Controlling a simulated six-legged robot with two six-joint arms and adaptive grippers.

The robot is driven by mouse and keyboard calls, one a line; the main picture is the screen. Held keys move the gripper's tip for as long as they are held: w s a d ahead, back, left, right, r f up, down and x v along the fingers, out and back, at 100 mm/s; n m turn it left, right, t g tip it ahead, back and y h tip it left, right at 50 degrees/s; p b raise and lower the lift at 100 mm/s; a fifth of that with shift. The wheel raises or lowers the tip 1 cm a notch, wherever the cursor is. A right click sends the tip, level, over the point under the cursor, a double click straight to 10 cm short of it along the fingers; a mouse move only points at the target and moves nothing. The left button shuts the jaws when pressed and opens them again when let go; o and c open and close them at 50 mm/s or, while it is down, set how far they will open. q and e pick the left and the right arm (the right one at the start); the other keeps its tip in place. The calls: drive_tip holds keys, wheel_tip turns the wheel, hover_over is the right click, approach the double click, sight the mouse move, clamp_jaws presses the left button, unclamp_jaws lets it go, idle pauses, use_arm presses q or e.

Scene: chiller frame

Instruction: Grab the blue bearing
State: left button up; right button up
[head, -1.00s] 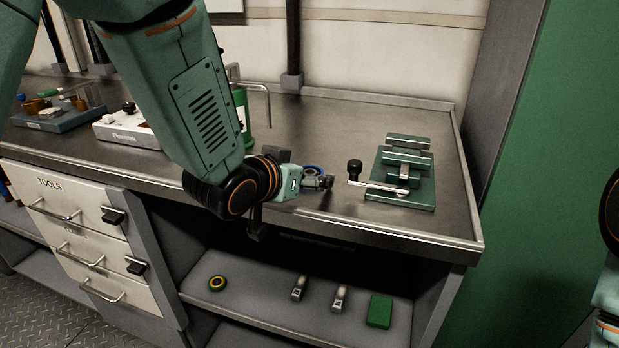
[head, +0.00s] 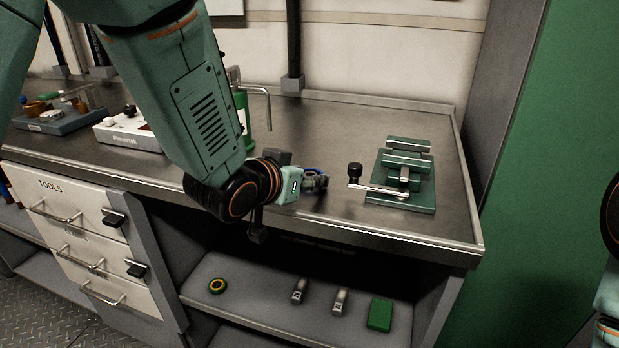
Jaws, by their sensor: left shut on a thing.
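The blue bearing (head: 312,170) is a small blue ring near the front edge of the steel workbench, mostly hidden by my left gripper. My left gripper (head: 318,183) reaches in from the left, low over the bench top, and its fingers are shut on the bearing. I cannot tell whether the bearing touches the bench. My right gripper is out of view.
A green vise-like fixture (head: 408,180) with a black-knobbed lever stands to the right on the bench (head: 330,120). A white box (head: 128,133) and a tool tray (head: 58,120) stand at left. The shelf below (head: 260,300) holds a yellow-green ring (head: 217,286) and a green block (head: 380,314).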

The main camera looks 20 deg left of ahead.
use_arm(q)
wheel_tip(320, 180, up, 10)
drive_tip(key=p, duration=0.4)
